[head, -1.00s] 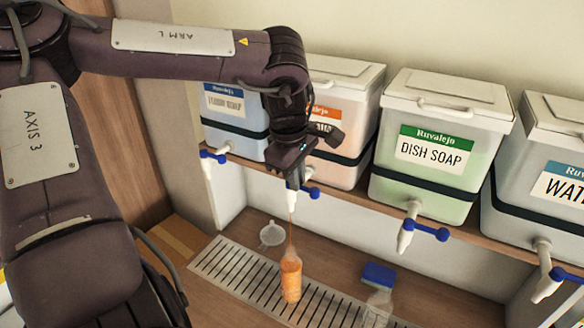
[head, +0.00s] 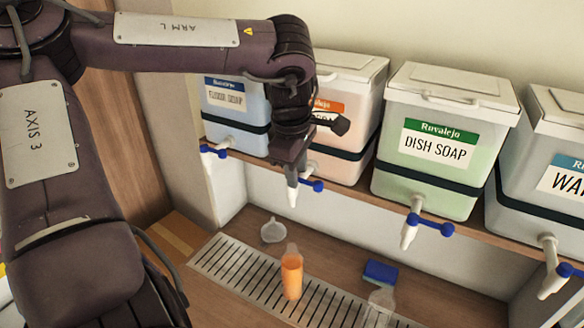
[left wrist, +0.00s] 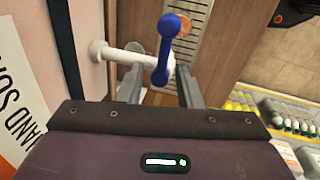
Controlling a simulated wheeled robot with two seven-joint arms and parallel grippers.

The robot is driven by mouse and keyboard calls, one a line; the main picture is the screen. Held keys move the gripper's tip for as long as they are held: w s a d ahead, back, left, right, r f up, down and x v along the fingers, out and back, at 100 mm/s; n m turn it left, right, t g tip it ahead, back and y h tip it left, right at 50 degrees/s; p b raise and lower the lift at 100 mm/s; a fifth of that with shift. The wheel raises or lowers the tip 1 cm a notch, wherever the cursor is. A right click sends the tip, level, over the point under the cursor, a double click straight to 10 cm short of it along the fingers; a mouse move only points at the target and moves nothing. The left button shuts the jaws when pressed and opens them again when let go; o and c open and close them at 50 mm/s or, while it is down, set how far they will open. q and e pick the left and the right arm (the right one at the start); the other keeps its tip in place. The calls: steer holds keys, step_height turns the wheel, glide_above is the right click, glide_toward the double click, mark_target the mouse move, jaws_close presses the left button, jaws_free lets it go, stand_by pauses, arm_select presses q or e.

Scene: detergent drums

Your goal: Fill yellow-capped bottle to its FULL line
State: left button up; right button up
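A bottle (head: 291,273) stands upright on the slotted drip grate (head: 232,262), filled with orange liquid to about its shoulder. I cannot make out a FULL line or a yellow cap. Above it is the white tap (head: 292,197) of the orange-labelled drum (head: 345,85), with a blue handle (head: 313,186). No stream falls from the tap. My left gripper (head: 293,178) is right at this tap. In the left wrist view its fingers (left wrist: 160,88) are spread on either side of the blue handle (left wrist: 168,48), with gaps showing. My right gripper is not in view.
A blue-labelled drum (head: 228,118), a green DISH SOAP drum (head: 440,150) and a WATER-type drum (head: 560,130) share the shelf, with blue-handled taps jutting forward.

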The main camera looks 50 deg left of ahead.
arm_select(q)
steer(key=shift+o, duration=0.3)
steer(key=shift+a+f, duration=0.1)
steer(key=shift+d, duration=0.25)
steer(key=shift+w, duration=0.15)
steer(key=shift+p, duration=0.3)
steer(key=shift+o, duration=0.2)
steer(key=o, duration=0.3)
steer(key=shift+o, duration=0.2)
